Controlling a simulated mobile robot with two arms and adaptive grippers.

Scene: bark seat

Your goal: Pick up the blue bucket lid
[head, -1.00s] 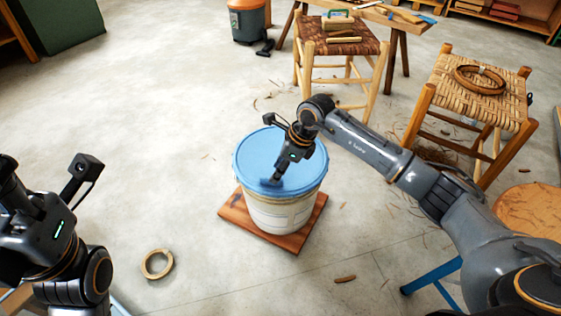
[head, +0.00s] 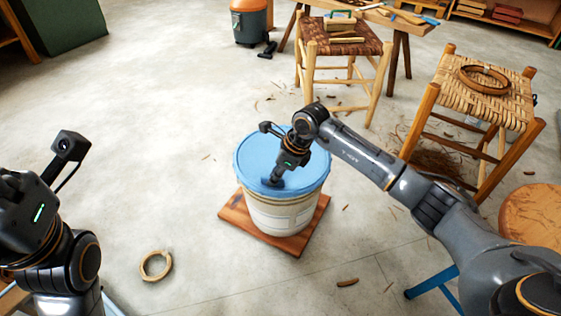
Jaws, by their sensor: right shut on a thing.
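The blue bucket lid (head: 258,157) lies on top of a white bucket (head: 282,214) in the middle of the head view. The fingertips are small and partly hidden by the gripper body. The lid looks level and seated on the bucket rim. My left gripper (head: 30,215) is at the left edge, well away from the bucket; its fingers do not show clearly.
The bucket stands on a brown wooden board (head: 238,220) on the concrete floor. A tape roll (head: 145,270) lies at the lower left. Stools with woven seats (head: 342,47) (head: 455,105) stand behind and to the right. A round-topped blue-legged stool (head: 530,215) is at the right.

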